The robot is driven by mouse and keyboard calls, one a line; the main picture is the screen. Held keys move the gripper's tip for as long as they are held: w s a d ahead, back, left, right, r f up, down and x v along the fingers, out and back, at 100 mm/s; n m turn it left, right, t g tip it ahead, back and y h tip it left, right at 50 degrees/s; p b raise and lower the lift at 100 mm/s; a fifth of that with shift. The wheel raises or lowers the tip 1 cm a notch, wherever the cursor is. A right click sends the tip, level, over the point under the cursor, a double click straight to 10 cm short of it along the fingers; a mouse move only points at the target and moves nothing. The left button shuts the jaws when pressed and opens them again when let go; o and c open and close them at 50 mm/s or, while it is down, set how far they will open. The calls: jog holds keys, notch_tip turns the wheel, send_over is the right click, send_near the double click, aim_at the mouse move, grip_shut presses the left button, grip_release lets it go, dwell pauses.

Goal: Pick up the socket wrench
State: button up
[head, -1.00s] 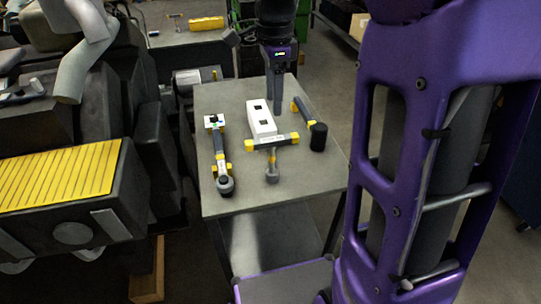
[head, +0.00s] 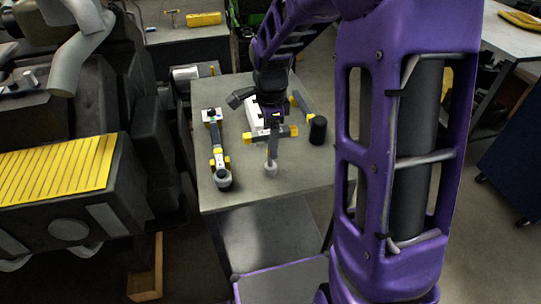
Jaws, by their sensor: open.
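A T-shaped tool with a grey crossbar, yellow ends and a round grey end piece (head: 270,169) lies on the grey table (head: 300,180); it looks like the socket wrench. A longer grey and yellow wrench-like tool (head: 218,150) with a round dark head lies to its left, so which one the task means is not certain. My gripper (head: 273,138) points down over the T-shaped tool's crossbar and is open. It partly hides the crossbar and stem. I cannot tell whether the fingers touch the tool.
A white box (head: 252,112) lies just behind the gripper, partly hidden. A mallet with a black head (head: 317,130) lies to the right. The table's front area is clear. An engine block with a yellow ribbed cover (head: 55,172) stands at left.

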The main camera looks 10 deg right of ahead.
jog(key=shift+f, duration=0.25)
grip_shut()
jog(key=shift+r, duration=0.1)
dwell(1.2)
